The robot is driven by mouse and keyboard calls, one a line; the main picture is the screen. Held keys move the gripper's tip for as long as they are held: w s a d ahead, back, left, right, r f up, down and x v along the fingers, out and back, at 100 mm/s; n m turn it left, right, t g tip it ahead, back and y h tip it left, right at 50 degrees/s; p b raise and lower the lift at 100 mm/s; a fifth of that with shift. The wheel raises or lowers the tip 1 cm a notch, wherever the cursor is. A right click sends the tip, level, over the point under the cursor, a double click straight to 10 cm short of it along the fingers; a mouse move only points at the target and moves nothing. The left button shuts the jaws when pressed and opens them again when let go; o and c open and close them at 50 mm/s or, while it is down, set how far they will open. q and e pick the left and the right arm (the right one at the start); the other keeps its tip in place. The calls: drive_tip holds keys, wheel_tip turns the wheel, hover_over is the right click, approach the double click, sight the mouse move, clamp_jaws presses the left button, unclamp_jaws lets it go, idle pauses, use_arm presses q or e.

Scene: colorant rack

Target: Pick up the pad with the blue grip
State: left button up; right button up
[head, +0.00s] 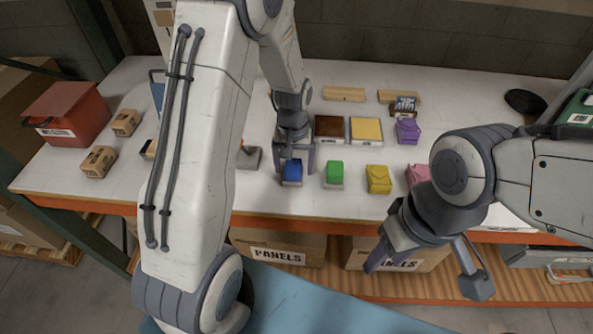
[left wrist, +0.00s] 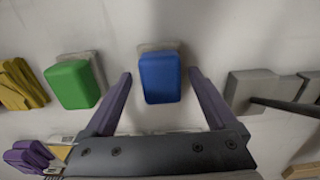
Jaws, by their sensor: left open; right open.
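The pad with the blue grip (head: 292,171) sits on the white table near its front edge. In the left wrist view its blue grip (left wrist: 160,78) lies ahead of and between the fingertips, with a pale base showing behind it. My left gripper (head: 293,160) is open over the pad, one finger on each side; in the left wrist view its purple fingers (left wrist: 160,76) stand apart from the grip. My right gripper (head: 385,255) hangs in front of the table's front edge, away from the pad.
A pad with a green grip (head: 334,173) stands to the right, then yellow (head: 378,178) and pink (head: 418,174) ones. A grey piece (head: 249,157) lies close on the left. Brown and yellow panels (head: 366,130) lie behind. A red box (head: 67,114) stands far left.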

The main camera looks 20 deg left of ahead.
sight(294, 164)
use_arm(q)
drive_tip(key=c, duration=1.4)
drive_tip(key=shift+c, duration=0.2)
drive_tip(key=shift+r, duration=0.1)
drive_tip(key=shift+r, duration=0.55)
wheel_tip(294, 164, up, 3)
drive_tip(key=shift+w+f+b, duration=0.1)
drive_tip(key=shift+f+b, duration=0.05)
drive_tip(key=shift+b, duration=0.3)
drive_tip(key=s+d+r+b, duration=0.1)
drive_tip(key=s+d+r, duration=0.1)
drive_tip(key=d+r, duration=0.5)
drive_tip(key=d, duration=0.4)
drive_tip(key=shift+d+b, duration=0.25)
drive_tip(key=shift+b, duration=0.15)
